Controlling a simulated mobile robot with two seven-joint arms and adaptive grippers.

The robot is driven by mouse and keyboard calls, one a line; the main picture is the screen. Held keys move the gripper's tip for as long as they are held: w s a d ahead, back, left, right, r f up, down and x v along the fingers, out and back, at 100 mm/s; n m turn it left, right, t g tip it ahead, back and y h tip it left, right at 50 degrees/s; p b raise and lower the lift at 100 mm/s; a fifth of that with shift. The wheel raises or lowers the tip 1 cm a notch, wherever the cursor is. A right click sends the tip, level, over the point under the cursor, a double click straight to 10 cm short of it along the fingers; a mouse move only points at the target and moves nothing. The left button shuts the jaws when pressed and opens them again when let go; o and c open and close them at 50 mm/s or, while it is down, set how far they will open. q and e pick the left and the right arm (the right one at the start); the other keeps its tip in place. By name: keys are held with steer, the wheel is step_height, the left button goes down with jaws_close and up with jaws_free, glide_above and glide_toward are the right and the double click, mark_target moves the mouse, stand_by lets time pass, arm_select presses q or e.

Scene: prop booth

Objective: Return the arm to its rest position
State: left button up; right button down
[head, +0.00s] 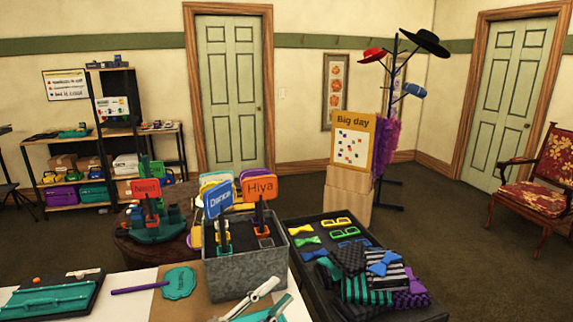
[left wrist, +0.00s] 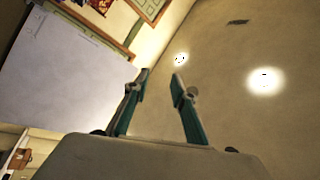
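My left gripper (head: 281,290) shows at the bottom middle of the head view, with pale links and teal fingers, above the near edge of the table. In the left wrist view its two teal fingers (left wrist: 161,77) stand apart with nothing between them, so it is open and empty. Behind them are bare wall or ceiling and two bright lights. My right gripper is in neither view.
A grey metal bin (head: 246,279) holding paddle signs stands just beyond my left gripper. A black tray (head: 300,270) of bow ties, glasses and folded cloths is to its right. A teal paddle (head: 179,283) lies left on the table. A hat stand (head: 388,130) is farther back.

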arm_select(q)
steer(key=s+a+f+n+y, duration=0.1)
steer(key=a+f+n+y, duration=0.2)
steer(key=f, duration=0.3)
steer(key=s+a+f+n+y, duration=0.2)
steer(key=a+f+n+y, duration=0.2)
steer(key=f, duration=0.3)
steer(key=s+a+f+n+t+y, duration=0.1)
steer(key=s+a+f+n+y, duration=0.1)
steer(key=a+f+n+y, duration=0.1)
steer(key=shift+s+a+f+n+y, duration=0.1)
steer(key=shift+a+f+n, duration=0.15)
steer(key=shift+f+n, duration=0.25)
steer(key=shift+s+a+f+n+y, duration=0.1)
steer(key=shift+a+f+n, duration=0.2)
steer(key=shift+f, duration=0.35)
steer(key=shift+s+a+f+n+y, duration=0.1)
steer(key=shift+a+f+n, duration=0.1)
steer(key=shift+f+n, duration=0.3)
steer(key=s+a+f+n+g+y, duration=0.1)
steer(key=s+a+f+n+g, duration=0.1)
steer(key=s+f, duration=0.4)
steer(key=s+a+f+n+g+y, duration=0.2)
steer(key=s+a+f, duration=0.2)
steer(key=s+f, duration=0.3)
steer(key=shift+s+a+f, duration=0.2)
steer(key=shift+a+f, duration=0.1)
steer(key=shift+f, duration=0.15)
